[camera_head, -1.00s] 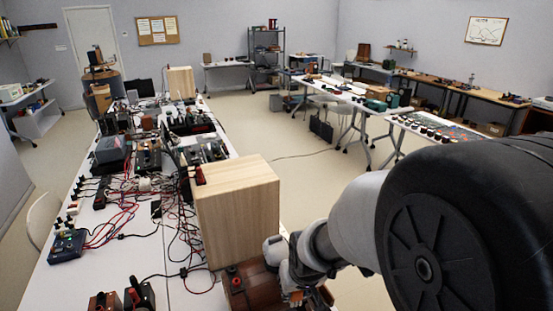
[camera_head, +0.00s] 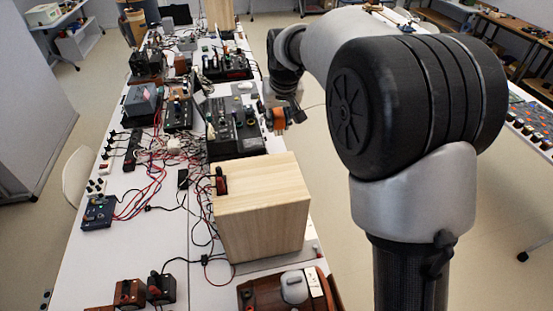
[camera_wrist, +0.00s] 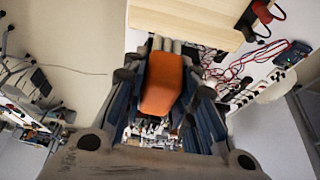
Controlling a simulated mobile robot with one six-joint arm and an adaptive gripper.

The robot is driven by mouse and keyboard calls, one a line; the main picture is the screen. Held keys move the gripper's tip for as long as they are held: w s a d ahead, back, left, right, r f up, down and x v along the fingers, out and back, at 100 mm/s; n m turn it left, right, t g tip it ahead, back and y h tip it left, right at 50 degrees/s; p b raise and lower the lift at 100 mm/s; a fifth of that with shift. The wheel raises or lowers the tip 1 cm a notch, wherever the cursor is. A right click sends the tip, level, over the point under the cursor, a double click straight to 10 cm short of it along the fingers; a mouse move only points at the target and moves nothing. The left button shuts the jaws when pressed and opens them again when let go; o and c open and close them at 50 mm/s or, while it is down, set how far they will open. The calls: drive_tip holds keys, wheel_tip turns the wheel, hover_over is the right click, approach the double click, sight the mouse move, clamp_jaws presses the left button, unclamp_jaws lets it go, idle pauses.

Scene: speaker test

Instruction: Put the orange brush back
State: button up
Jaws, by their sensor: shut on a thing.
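The orange brush (camera_wrist: 162,84) is between the fingers of my gripper (camera_head: 279,116). In the head view the orange brush (camera_head: 278,121) shows as a small patch in my gripper. It is held up, apart from the surfaces, near the right edge of the long white table, beyond the light wooden box in the picture.
The light wooden box (camera_head: 262,214) stands at the table's right edge. A brown case (camera_head: 262,293) with a grey item on top is in front of it. Black devices and tangled cables crowd the long white table (camera_head: 88,262). Open floor lies to the right.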

wheel_tip(320, 180, down, 20)
drive_tip(key=shift+w+a+r+b, duration=0.1)
drive_tip(key=shift+a+r+b, duration=0.05)
drive_tip(key=shift+r+b, duration=0.15)
drive_tip(key=shift+f, duration=0.1)
drive_tip(key=o, duration=0.5)
drive_tip(key=shift+f, duration=0.15)
drive_tip(key=o, duration=0.5)
drive_tip(key=shift+r, duration=0.25)
drive_tip(key=v, duration=1.2)
